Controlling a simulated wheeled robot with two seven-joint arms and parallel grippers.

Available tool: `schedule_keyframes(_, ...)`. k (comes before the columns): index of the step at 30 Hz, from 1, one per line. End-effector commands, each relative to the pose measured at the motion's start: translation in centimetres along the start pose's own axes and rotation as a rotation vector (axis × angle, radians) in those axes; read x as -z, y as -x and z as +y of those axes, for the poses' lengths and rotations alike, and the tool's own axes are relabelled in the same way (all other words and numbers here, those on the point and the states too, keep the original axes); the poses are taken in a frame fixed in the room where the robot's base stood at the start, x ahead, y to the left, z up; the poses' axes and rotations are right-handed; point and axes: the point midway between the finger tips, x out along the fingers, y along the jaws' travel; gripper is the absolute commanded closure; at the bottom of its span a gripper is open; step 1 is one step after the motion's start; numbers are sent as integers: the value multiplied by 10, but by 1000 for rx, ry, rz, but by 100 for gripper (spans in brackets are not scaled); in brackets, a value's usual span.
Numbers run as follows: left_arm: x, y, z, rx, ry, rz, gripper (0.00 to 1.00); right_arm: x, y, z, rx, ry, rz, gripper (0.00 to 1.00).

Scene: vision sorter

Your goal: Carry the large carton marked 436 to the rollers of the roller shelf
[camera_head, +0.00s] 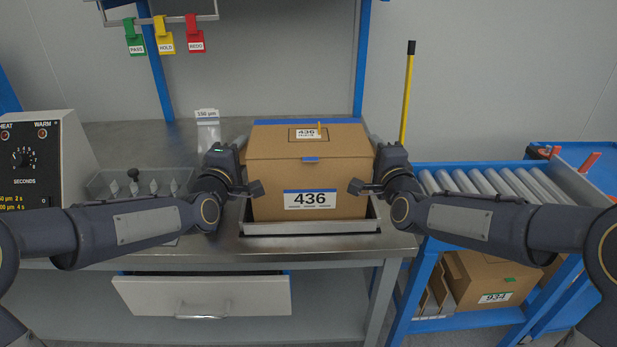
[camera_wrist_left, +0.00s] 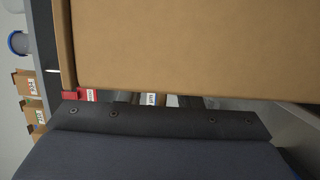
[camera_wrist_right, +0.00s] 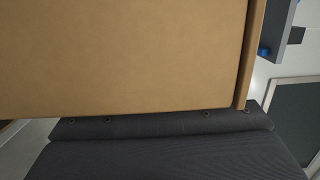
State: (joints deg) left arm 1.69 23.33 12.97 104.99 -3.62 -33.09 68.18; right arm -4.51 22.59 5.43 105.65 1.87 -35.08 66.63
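The large carton marked 436 (camera_head: 270,190) stands upright in a shallow metal tray (camera_head: 300,228) on the steel bench. My left gripper (camera_head: 250,170) is at the carton's left side and my right gripper (camera_head: 368,170) is at its right side. The carton's brown wall fills much of the left wrist view (camera_wrist_left: 200,45) and the right wrist view (camera_wrist_right: 120,60), close against each gripper. Whether the grippers touch the carton, and how far their fingers are open, is hidden. The roller shelf (camera_head: 500,185) with its grey rollers and blue frame stands right of the bench.
Another carton marked 934 (camera_head: 488,283) sits on the shelf's lower level. A yellow pole (camera_head: 407,95) rises between bench and shelf. A clear bin (camera_head: 120,185) and a control box (camera_head: 38,160) stand left. A drawer (camera_head: 205,293) stands open below. The visible rollers are clear.

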Motion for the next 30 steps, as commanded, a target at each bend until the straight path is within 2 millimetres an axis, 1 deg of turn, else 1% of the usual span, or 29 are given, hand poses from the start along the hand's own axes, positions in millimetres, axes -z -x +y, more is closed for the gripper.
schedule_keyframes(7, 0, 0, 0, 0, 0, 0, 69, 0, -1, 0, 0, 0, 0, 69)
schedule_keyframes(8, 0, 0, 0, 0, 0, 0, 72, 0, 0, 0, 0, 0, 0, 72)
schedule_keyframes(14, 0, 0, 0, 0, 0, 0, 98, 0, 0, 0, 0, 0, 0, 98)
schedule_keyframes(15, 0, 0, 0, 0, 0, 0, 100, 0, 0, 0, 0, 0, 0, 100)
schedule_keyframes(25, 0, 0, 0, 0, 0, 1, 100, 0, 0, 0, -1, 0, 0, 100)
schedule_keyframes(30, 0, 0, 5, -3, 0, 1, 100, 0, 0, -4, 3, 0, 1, 100)
